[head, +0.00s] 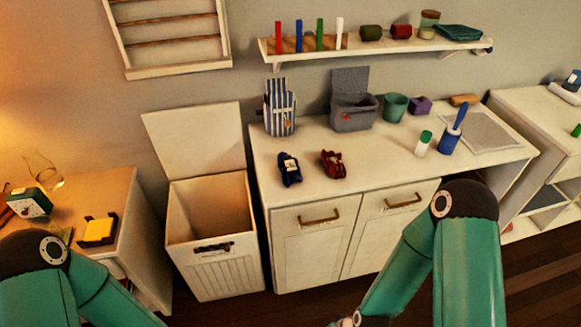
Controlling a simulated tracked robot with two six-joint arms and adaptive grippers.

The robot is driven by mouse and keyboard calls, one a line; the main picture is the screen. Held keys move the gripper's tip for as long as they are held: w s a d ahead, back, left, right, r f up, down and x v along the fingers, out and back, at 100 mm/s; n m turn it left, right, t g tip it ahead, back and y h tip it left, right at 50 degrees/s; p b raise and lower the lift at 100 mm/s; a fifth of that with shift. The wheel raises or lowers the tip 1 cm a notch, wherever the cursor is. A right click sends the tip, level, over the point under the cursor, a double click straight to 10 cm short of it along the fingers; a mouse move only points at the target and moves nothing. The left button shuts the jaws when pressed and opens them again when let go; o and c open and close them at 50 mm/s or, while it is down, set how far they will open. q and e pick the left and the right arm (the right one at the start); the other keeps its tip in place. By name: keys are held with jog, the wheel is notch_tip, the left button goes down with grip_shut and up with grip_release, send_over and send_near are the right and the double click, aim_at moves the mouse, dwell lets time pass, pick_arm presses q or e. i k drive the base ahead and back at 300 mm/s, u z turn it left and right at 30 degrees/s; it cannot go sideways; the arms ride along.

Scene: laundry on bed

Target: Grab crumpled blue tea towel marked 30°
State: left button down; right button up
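A small dark blue bundle (289,169) with a white patch lies on the white counter, left of a dark red bundle (333,164). The blue one looks like a crumpled cloth, but the marking on its patch is too small to read. Both of my arms show at the bottom of the head view, left and right. Neither gripper shows; both are below the picture's edge. Nothing of mine touches the blue bundle.
The counter (385,165) also holds a striped bag (280,108), a grey box (353,112), a green pot (395,107), a white bottle (422,146) and a blue roller (453,132). An open white hamper (215,270) stands left. The counter's front is mostly clear.

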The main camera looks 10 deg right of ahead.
aim_at(289, 166)
jog(key=i, duration=0.85)
jog(key=u, duration=0.05)
